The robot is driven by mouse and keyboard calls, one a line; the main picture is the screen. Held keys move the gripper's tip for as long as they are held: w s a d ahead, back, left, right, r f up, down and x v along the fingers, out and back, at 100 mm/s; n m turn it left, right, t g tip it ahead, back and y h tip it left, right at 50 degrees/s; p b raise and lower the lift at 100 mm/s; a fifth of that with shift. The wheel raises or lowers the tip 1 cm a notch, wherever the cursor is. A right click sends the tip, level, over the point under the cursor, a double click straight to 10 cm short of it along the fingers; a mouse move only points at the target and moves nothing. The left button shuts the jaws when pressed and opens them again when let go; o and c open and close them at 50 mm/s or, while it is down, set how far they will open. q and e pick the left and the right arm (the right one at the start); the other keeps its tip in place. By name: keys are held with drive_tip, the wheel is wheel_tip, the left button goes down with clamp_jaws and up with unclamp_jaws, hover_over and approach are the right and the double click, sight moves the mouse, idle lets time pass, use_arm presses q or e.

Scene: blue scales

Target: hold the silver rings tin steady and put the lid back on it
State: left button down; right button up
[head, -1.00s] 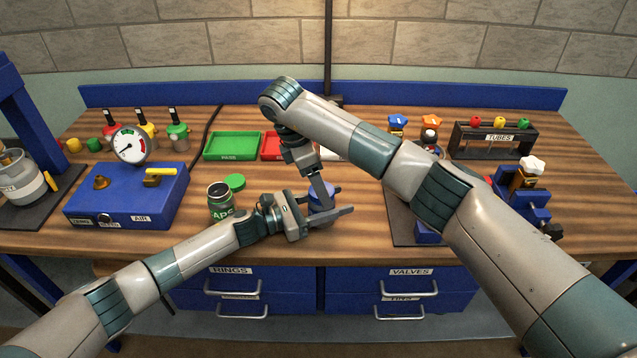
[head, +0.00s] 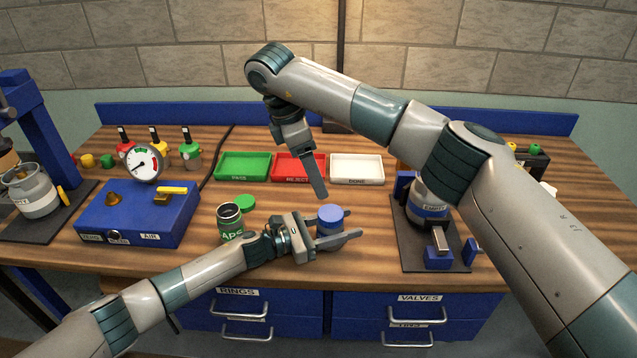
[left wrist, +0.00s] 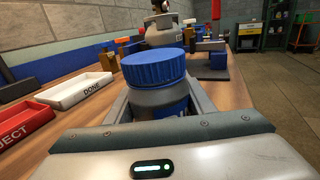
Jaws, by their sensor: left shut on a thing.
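The silver tin (left wrist: 158,98) stands between the jaws of my left gripper (head: 338,231), which is shut on it. Its ribbed blue lid (head: 330,213) sits on top of the tin; it also shows in the left wrist view (left wrist: 155,68). I cannot tell whether the lid is screwed tight. The tin's label is mostly hidden by the gripper. My right gripper (head: 318,190) hangs above and a little behind the lid, apart from it. Its fingers overlap in the head view, so its opening is unclear.
An open green caps tin (head: 230,220) stands left of the held tin, with a green lid (head: 244,202) behind it. Green, red and white trays (head: 357,182) line the back. A blue gauge box (head: 135,215) is at left, and a dark fixture base (head: 410,250) at right.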

sight(318, 231)
drive_tip(key=shift+a+r, duration=0.1)
drive_tip(key=shift+r, duration=0.2)
use_arm(q)
drive_tip(key=c, duration=0.7)
unclamp_jaws()
drive_tip(key=shift+c, duration=0.2)
drive_tip(key=b+v, duration=0.2)
drive_tip(key=v, duration=0.4)
drive_tip(key=shift+a+f+b, duration=0.15)
drive_tip(key=shift+a+b, duration=0.05)
drive_tip(key=shift+b, duration=0.1)
drive_tip(key=shift+s+a, duration=0.25)
drive_tip(key=shift+a, duration=0.25)
use_arm(e)
wheel_tip(318, 231, down, 3)
drive_tip(key=shift+r, duration=0.1)
use_arm(q)
drive_tip(key=shift+r, duration=0.25)
use_arm(e)
drive_tip(key=shift+r, duration=0.1)
